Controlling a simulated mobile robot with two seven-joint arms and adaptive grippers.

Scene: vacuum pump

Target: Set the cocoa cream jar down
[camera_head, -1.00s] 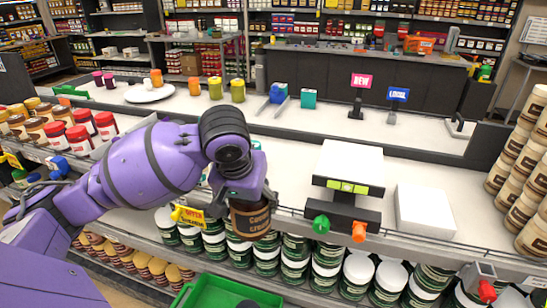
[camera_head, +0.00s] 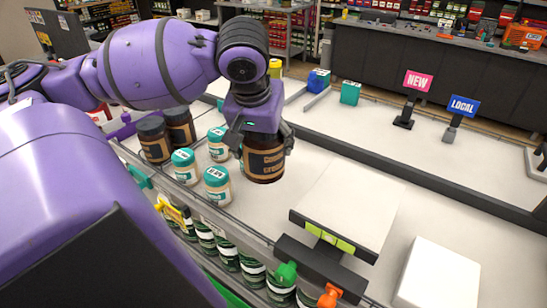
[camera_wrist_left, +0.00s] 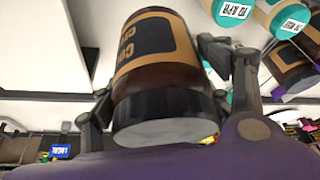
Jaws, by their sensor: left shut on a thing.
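The cocoa cream jar (camera_head: 263,162) is dark brown with a tan and black label. My left gripper (camera_head: 264,140) is shut on it, with the fingers around its upper part. The jar is upright in the head view, over the white counter (camera_head: 262,215), between teal-lidded jars and a white-topped scale. I cannot tell whether its base touches the counter. In the left wrist view the jar (camera_wrist_left: 160,75) fills the middle between the fingers, dark lid towards the camera. My right gripper is not in view.
Teal-lidded jars (camera_head: 217,182) stand close left of the held jar, with two dark brown jars (camera_head: 154,140) beyond them. The white-topped scale (camera_head: 347,205) is at right, near a white box (camera_head: 437,275). Bare counter lies behind and right of the jar.

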